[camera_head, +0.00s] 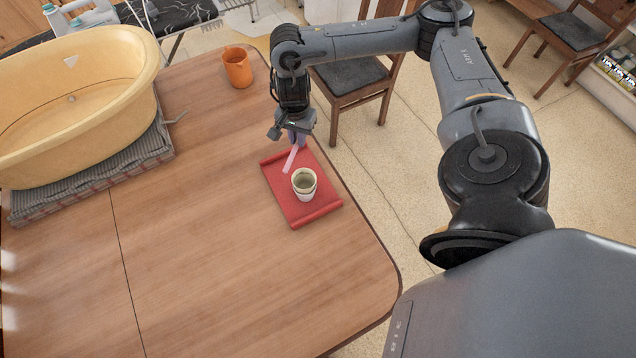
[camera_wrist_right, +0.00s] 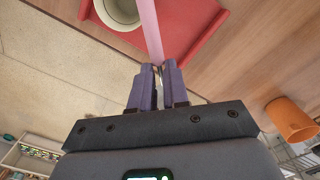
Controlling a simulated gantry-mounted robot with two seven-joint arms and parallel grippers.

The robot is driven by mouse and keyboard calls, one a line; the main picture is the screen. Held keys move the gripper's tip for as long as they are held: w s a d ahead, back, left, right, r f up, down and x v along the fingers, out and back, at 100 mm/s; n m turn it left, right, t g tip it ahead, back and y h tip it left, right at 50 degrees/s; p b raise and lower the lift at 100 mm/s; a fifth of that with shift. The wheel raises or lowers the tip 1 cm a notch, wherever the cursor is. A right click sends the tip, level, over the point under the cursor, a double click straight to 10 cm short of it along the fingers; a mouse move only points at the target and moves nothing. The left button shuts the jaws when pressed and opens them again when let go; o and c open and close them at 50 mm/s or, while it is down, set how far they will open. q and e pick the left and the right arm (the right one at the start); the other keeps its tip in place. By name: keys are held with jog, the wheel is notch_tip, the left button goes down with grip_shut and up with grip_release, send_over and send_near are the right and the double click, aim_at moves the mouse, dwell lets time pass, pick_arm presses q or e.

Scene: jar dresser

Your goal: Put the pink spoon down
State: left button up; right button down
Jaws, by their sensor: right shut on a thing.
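The pink spoon (camera_head: 290,159) is in my right gripper (camera_head: 298,142), which is shut on one end of it. In the right wrist view the spoon (camera_wrist_right: 151,32) runs away from between the purple fingertips of the gripper (camera_wrist_right: 159,68). The spoon is over the red tray (camera_head: 311,212), beside a white cup (camera_head: 305,190) standing on the tray. I cannot tell whether the spoon touches the tray. The cup is partly in the right wrist view (camera_wrist_right: 120,12), left of the spoon. My left gripper is not in view.
The wooden table (camera_head: 210,280) is clear in front of and left of the tray. An orange mug (camera_head: 238,68) stands at the back. A yellow tub (camera_head: 75,110) sits on a folded striped cloth (camera_head: 100,180) at the left. A chair (camera_head: 350,85) stands behind the table's edge.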

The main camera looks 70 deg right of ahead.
jog(key=shift+w+a, duration=0.35)
jog(key=f, duration=0.4)
jog(key=f+b, duration=0.1)
jog(key=f, duration=0.2)
jog(key=f+b, duration=0.1)
jog(key=f, duration=0.3)
jog(key=shift+w+d+f, duration=0.3)
jog(key=shift+w+f, duration=0.05)
jog(key=shift+f+b, duration=0.5)
jog(key=shift+f, duration=2.1)
